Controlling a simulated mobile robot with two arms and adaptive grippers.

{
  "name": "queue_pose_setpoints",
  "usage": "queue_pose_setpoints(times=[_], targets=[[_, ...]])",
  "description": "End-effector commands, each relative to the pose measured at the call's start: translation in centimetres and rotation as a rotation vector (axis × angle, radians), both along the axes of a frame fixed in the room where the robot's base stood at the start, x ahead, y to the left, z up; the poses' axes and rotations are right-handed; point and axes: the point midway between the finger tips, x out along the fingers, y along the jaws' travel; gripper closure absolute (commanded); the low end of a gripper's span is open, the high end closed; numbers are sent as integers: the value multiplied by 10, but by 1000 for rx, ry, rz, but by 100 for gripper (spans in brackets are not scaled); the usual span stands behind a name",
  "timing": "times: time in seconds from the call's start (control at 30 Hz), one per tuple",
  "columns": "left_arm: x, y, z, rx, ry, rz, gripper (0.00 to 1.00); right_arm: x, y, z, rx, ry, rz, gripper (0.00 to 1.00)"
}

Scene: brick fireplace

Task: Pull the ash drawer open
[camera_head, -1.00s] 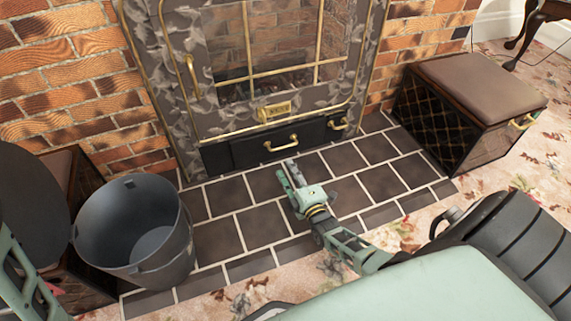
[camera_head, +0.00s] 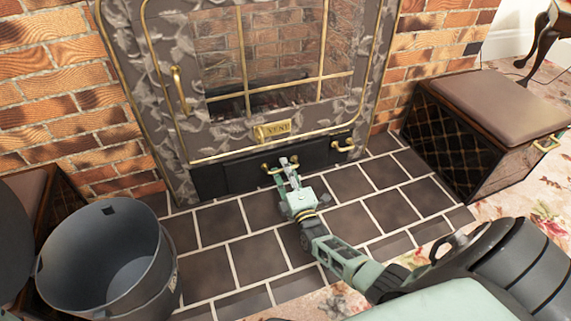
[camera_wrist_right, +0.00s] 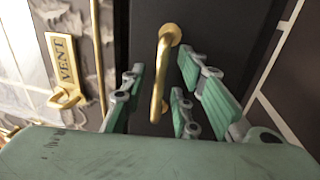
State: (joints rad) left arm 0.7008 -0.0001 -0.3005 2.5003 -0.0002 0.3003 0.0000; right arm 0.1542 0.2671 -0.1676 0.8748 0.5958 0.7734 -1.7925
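The ash drawer (camera_head: 232,174) is the black front low in the fireplace, and it looks shut. Its brass handle (camera_wrist_right: 158,88) is a curved bar, partly hidden by my gripper in the head view. My right gripper (camera_head: 286,164) is at this handle. In the right wrist view the green-padded fingers (camera_wrist_right: 163,80) are spread, with the handle between them. Gaps show on both sides, so the fingers look apart from the bar. My left gripper is not in view.
A brass VENT plate (camera_head: 272,130) sits above the drawer. A second brass handle (camera_head: 343,146) is to its right. A grey bucket (camera_head: 105,262) stands at left, a cushioned box (camera_head: 490,105) at right. The dark tiled hearth (camera_head: 228,222) before the drawer is clear of objects.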

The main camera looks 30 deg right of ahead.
Motion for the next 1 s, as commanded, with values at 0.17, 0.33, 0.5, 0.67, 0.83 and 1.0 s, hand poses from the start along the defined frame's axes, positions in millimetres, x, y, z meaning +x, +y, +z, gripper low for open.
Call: queue_pose_setpoints(times=[0.17, 0.33, 0.5, 0.67, 0.83, 1.0], targets=[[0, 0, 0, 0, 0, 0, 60, 1, 1, 0, 0, 1, 0, 72], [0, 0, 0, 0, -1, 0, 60, 1, 1, 0, 0, 1, 0, 78], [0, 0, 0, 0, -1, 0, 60, 0, 1, 0, 0, 1, 0, 93], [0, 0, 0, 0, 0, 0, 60, 0, 1, 0, 0, 1, 0, 100], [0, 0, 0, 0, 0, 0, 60, 0, 0, 0, 0, 1, 0, 100], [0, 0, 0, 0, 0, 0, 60, 0, 0, 0, 0, 1, 0, 100]])
